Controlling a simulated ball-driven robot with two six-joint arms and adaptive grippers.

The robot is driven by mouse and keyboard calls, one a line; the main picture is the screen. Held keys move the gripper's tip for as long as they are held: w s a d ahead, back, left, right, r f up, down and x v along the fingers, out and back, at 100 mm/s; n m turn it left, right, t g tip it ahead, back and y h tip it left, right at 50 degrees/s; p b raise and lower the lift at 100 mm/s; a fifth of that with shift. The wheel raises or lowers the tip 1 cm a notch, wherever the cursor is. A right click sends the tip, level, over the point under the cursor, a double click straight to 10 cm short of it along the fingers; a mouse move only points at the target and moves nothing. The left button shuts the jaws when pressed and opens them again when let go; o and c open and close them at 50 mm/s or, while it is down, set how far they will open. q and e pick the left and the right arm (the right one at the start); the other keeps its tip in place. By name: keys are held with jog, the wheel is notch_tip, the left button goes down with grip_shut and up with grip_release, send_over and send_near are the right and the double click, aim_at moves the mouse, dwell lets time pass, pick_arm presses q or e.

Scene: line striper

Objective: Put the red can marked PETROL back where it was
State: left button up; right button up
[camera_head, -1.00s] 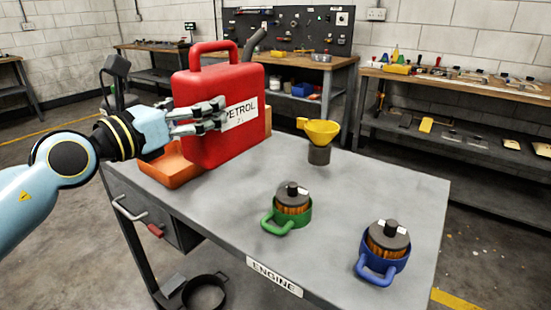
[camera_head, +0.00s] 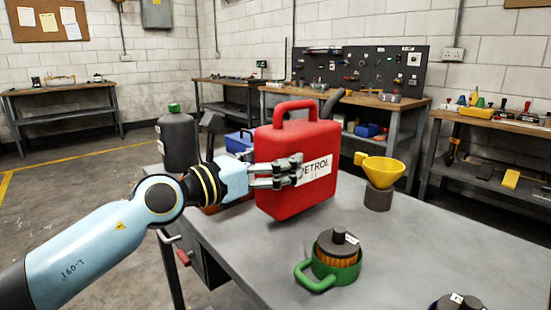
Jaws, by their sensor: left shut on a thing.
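The red can marked PETROL (camera_head: 298,192) stands upright in the middle of the view, over the grey ENGINE bench (camera_head: 425,265). My left gripper (camera_head: 290,171) comes in from the left and is shut on the can, its fingers across the front face by the white label. A shadow shows under the can; I cannot tell whether its base touches the bench top. My right gripper is not in view.
A yellow funnel (camera_head: 382,170) on a dark stand is right of the can. A green cup (camera_head: 335,270) with a filter is in front, and a dark-topped piece (camera_head: 457,302) is at the bottom edge. A dark bottle (camera_head: 178,143) and a blue box (camera_head: 239,142) are at the back left.

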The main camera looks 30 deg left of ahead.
pick_arm(q)
notch_tip(320, 180, down, 2)
jog(key=shift+f+b, duration=0.15)
jog(key=shift+b, duration=0.5)
jog(key=shift+r, duration=0.2)
jog(key=o, duration=1.5)
jog(key=shift+f, duration=0.15)
jog(key=shift+s, duration=0.1)
jog(key=v, duration=1.2)
jog(key=shift+p, duration=0.35)
